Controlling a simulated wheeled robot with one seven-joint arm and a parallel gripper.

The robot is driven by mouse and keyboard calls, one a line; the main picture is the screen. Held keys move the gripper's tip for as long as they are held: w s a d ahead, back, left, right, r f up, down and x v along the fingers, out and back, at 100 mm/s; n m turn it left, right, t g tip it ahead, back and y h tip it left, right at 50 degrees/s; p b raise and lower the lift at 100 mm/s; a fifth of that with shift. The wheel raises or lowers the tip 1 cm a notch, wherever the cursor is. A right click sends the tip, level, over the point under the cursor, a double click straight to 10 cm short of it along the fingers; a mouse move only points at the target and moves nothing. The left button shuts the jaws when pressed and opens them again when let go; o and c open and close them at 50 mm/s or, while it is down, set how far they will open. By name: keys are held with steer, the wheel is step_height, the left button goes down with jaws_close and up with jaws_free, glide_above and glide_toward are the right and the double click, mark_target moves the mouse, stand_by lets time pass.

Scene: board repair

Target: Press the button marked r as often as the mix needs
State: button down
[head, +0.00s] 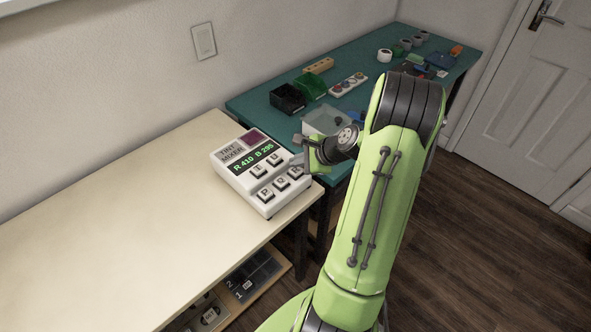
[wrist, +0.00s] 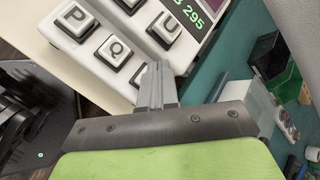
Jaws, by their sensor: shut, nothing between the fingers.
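The white tint mixer (head: 240,185) sits on the cream tabletop, with a green display reading R 410 B 295. Its lettered keys stand in two rows; P (wrist: 75,18), Q (wrist: 115,50) and U (wrist: 165,28) are legible in the wrist view. A front-row key beyond Q (wrist: 139,75) is mostly hidden behind my fingers, so its letter cannot be read. My gripper (wrist: 157,68) is shut and empty, its tips over the key area at the mixer's right end. In the head view my gripper (head: 300,148) shows beside the keys; contact cannot be told.
A teal bench (head: 350,55) adjoins behind, holding a black bin (head: 287,98), a green bin (head: 312,85), a pale tray (head: 318,122) and small parts. The cream table (head: 110,220) is clear left of the mixer. A low shelf (head: 245,290) lies under it.

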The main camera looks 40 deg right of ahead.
mark_target(298, 172)
steer(key=shift+f, duration=0.4)
steer(key=shift+f+b, duration=0.4)
steer(key=shift+f, duration=0.2)
stand_by(0.4)
steer(key=shift+r, duration=0.15)
steer(key=shift+r+p, duration=0.85)
steer(key=shift+p, duration=0.15)
step_height(298, 172, up, 5)
steer(key=p, duration=0.5)
steer(key=shift+r, duration=0.15)
